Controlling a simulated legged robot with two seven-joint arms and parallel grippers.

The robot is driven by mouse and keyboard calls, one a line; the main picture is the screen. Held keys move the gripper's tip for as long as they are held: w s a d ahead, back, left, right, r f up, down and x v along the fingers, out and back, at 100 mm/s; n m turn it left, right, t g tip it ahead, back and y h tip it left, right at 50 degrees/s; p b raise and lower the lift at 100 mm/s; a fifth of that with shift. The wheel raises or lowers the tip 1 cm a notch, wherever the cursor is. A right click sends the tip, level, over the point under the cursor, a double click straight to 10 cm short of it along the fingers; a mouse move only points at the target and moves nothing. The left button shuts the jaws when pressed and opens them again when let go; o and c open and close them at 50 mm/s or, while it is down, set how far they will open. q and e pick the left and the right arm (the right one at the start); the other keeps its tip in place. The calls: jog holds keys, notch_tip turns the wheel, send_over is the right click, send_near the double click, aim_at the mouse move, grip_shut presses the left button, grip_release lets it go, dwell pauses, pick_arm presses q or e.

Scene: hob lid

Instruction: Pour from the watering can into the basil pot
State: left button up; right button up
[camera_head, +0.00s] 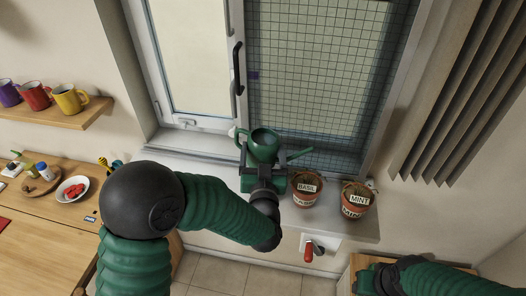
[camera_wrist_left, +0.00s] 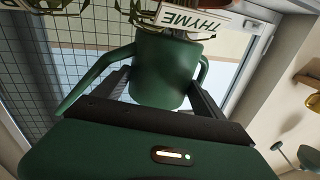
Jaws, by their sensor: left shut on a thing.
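The green watering can (camera_head: 264,146) is upright at the window, over the sill, left of the basil pot. My left gripper (camera_head: 266,176) is shut on it, and the can also shows between the fingers in the left wrist view (camera_wrist_left: 163,72). The basil pot (camera_head: 307,190) is terracotta with a white BASIL label and stands on the sill, just right of my left gripper and apart from the can. Its soil is dark with thin stems. My right gripper (camera_head: 372,279) is low at the right; its fingers are too unclear to judge.
The mint pot (camera_head: 356,201) stands right of the basil pot on the sill. A THYME label (camera_wrist_left: 194,20) shows beyond the can in the wrist view. A mesh screen (camera_head: 315,80) covers the right window half. A red-handled tap (camera_head: 309,252) is below the sill.

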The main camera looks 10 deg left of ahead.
aim_at(263, 143)
pick_arm(q)
jog(key=shift+d+f, duration=0.1)
jog(key=shift+f+b, duration=0.2)
jog(key=shift+b, duration=0.2)
jog(key=shift+a+f+m+b, duration=0.25)
jog(key=shift+f+m+b, duration=0.25)
jog(key=shift+f+b, duration=0.3)
dwell(0.4)
jog(key=shift+a+r+m+t+p, duration=0.15)
jog(key=shift+r+m+t+p, duration=0.65)
jog(key=shift+r+m, duration=0.9)
dwell(0.9)
jog(key=shift+d+r+m+t+h+p, duration=0.25)
jog(key=shift+r+m+p, duration=0.35)
jog(key=shift+r+m, duration=0.4)
jog(key=shift+d+r+m+t+h+p, duration=0.1)
jog(key=shift+r+m+t+h+p, duration=0.25)
jog(key=shift+r+m+p, duration=0.45)
dwell(1.2)
jog(key=shift+r+b, duration=0.15)
jog(key=shift+b, duration=0.15)
